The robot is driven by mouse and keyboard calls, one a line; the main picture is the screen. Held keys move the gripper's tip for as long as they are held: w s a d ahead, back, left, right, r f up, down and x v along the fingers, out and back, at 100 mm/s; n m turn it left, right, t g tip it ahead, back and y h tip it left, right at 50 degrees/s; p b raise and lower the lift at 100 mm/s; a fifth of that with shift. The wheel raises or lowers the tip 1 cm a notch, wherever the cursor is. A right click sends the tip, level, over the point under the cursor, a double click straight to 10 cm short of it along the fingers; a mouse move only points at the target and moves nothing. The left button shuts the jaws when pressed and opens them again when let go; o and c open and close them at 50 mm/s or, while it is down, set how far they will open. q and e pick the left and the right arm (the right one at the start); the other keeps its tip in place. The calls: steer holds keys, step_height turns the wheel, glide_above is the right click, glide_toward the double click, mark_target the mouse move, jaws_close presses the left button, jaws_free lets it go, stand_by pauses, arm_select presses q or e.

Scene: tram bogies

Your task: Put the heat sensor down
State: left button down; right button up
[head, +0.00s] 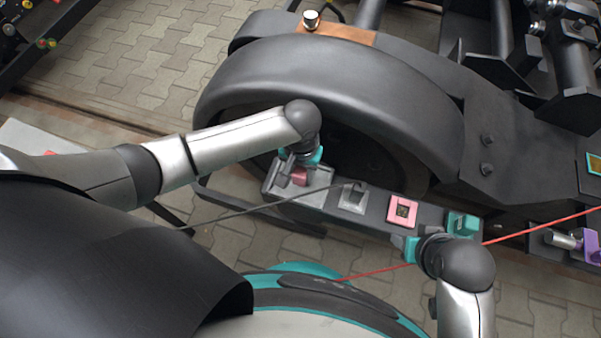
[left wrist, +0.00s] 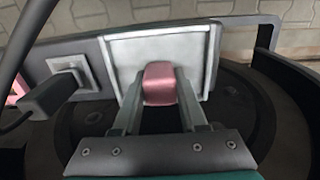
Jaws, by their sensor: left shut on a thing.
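The heat sensor, seen as a small dull-red block (left wrist: 160,83), sits between the two fingers of my left gripper (left wrist: 160,100) in the left wrist view; the fingers are shut on it. It is over a square grey tray with a raised rim (left wrist: 205,52); I cannot tell whether it touches the tray floor. In the head view the red block (head: 299,176) shows just under my left gripper (head: 298,165), above the tray (head: 318,178). My right gripper (head: 408,246) is by the front edge of the bar; its fingers are mostly hidden.
The tray is on a dark bar with a grey socket (head: 352,200) holding a cabled plug, a pink square frame (head: 402,211) and a teal block (head: 462,224). A large black wheel guard (head: 330,85) rises behind. A red line (head: 540,229) passes near my right arm.

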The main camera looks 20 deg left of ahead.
mark_target(301, 171)
arm_select(q)
steer(key=shift+f, duration=0.15)
steer(key=shift+c, duration=2.2)
jaws_free()
steer(key=shift+r, duration=0.4)
step_height(301, 171, up, 10)
steer(key=p, duration=0.5)
steer(key=shift+f+p, duration=0.15)
steer(key=shift+p, duration=0.25)
steer(key=shift+r+p, duration=0.45)
steer(key=shift+r, duration=0.5)
arm_select(e)
steer(key=s+d+f+g, duration=0.1)
steer(key=s+f, duration=0.4)
steer(key=f, duration=0.8)
steer(key=shift+s+d+g, duration=0.15)
steer(key=shift+d+g, duration=0.25)
steer(key=shift+d, duration=0.15)
